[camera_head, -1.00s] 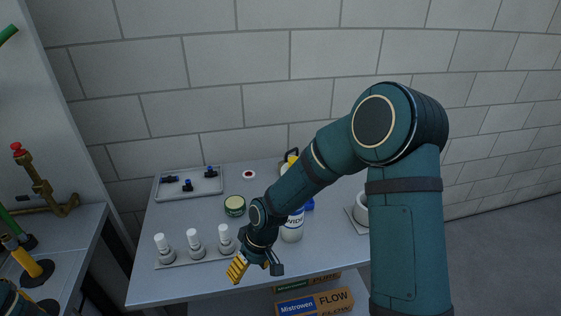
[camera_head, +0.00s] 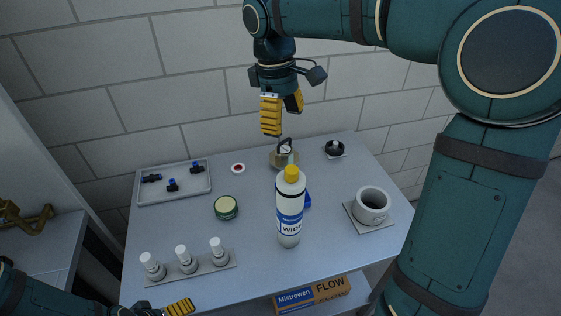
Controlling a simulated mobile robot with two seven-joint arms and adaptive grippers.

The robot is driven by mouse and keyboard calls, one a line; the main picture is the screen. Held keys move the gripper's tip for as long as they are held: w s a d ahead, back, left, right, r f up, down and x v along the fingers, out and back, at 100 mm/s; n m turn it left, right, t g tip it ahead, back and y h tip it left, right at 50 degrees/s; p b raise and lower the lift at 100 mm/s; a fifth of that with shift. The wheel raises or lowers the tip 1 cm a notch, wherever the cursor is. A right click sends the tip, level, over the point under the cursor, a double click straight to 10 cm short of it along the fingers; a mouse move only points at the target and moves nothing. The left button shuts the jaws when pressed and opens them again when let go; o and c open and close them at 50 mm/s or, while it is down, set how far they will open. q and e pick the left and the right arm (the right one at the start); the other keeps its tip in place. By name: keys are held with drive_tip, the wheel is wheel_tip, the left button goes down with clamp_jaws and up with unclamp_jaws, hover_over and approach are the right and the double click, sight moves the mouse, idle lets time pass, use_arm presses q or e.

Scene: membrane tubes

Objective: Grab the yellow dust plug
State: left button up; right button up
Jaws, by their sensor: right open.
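I cannot make out a separate yellow dust plug. The clearest yellow part is the cap (camera_head: 291,173) on top of the upright white bottle (camera_head: 289,215) with a blue label, near the table's middle. My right gripper (camera_head: 283,117) is open and empty, its yellow fingers pointing down above the back of the table. In the picture it is above a brass fitting with a dark handle (camera_head: 281,158), which stands behind the bottle and is partly hidden by it. My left gripper (camera_head: 181,307) shows only as yellow finger at the front-left table edge; its opening is unclear.
A grey tray (camera_head: 147,199) with several black-and-blue fittings is at back left. A green tin (camera_head: 226,207), a red-and-white disc (camera_head: 238,169) and a row of white-topped tubes (camera_head: 188,259) stand on the table (camera_head: 180,225). A grey cup (camera_head: 371,206) and a black round part (camera_head: 335,148) are at right.

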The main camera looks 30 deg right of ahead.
drive_tip(key=b, duration=0.1)
hover_over(291, 169)
drive_tip(key=f, duration=0.7)
drive_tip(key=shift+w+a+f, duration=0.1)
drive_tip(key=shift+w+f, duration=0.2)
drive_tip(key=shift+f, duration=0.05)
drive_tip(key=shift+s+d+f, duration=0.1)
drive_tip(key=shift+s+f, duration=0.1)
drive_tip(key=shift+f, duration=1.25)
drive_tip(key=shift+s+d+f, duration=0.1)
drive_tip(key=shift+s+f, duration=0.05)
drive_tip(key=shift+f, duration=1.25)
drive_tip(key=c, duration=0.9)
